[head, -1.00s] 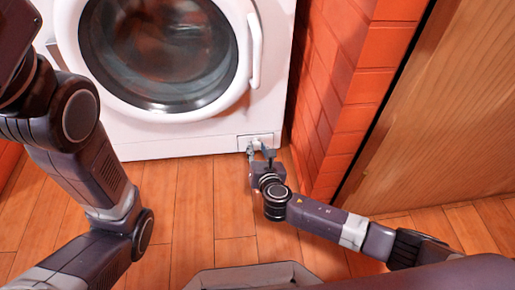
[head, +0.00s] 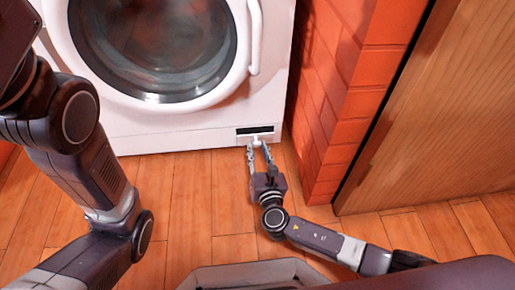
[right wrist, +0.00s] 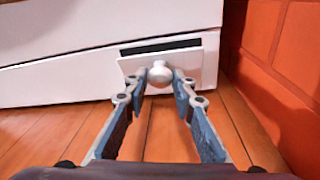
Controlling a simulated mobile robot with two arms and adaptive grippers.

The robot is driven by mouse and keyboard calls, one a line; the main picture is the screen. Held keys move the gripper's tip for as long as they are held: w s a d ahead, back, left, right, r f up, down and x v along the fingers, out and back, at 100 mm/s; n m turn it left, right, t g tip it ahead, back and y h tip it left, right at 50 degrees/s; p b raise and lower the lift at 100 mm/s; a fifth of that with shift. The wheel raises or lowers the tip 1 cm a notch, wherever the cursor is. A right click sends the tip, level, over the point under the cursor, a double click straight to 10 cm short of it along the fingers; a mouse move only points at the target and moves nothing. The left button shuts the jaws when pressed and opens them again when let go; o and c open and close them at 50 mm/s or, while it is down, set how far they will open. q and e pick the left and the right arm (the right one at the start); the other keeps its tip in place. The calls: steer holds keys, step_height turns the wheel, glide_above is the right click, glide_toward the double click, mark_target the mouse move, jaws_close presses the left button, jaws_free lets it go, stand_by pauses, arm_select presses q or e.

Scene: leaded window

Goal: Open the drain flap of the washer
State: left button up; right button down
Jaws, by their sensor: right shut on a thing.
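The white washer (head: 190,128) stands against the back with its round door shut. Its drain flap (head: 257,138) is at the lower right of its front, tilted outward, with a dark slot showing above it. In the right wrist view the flap (right wrist: 190,68) carries a round white knob (right wrist: 160,72). My right gripper (head: 260,146) reaches the flap from the front, its fingertips (right wrist: 160,84) shut on the knob from both sides. My left arm comes in at the left; its gripper is out of the picture.
A red brick wall (head: 340,100) stands close to the right of the washer and my right gripper. A wooden panel (head: 450,120) is further right. The plank floor (head: 190,200) in front of the washer is clear.

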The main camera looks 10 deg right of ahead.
steer(key=shift+s+d+f+t, duration=0.15)
steer(key=shift+f+t, duration=0.15)
steer(key=shift+t, duration=0.2)
steer(key=c, duration=1.6)
jaws_free()
step_height(320, 180, up, 10)
